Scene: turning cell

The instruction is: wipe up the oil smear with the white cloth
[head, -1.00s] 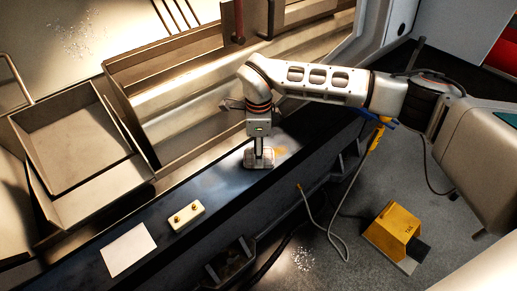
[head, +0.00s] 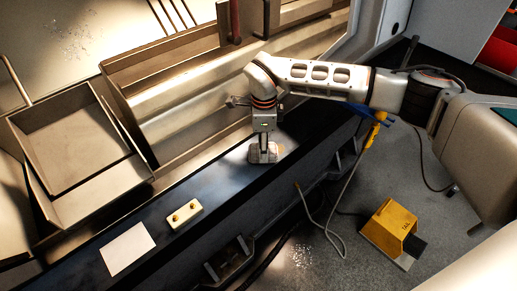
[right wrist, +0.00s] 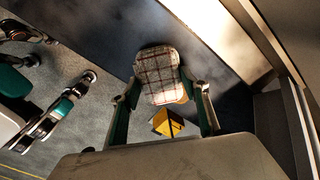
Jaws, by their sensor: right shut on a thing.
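My right gripper (head: 263,150) is shut on a folded, pale checked cloth (right wrist: 158,72), and the cloth (head: 257,154) lies on or just above the dark bench top. An orange-brown oil smear (head: 280,149) shows at the right edge of the cloth; any part beneath it is hidden. A flat white square (head: 128,248) lies on the bench at lower left, apart from the gripper. I cannot tell whether it is cloth or paper.
A cream block with two brass-coloured studs (head: 184,214) lies on the dark bench top (head: 215,190). A metal tray (head: 75,145) and machine walls border the bench behind. A yellow foot pedal (head: 392,228) and loose cables are on the floor in front.

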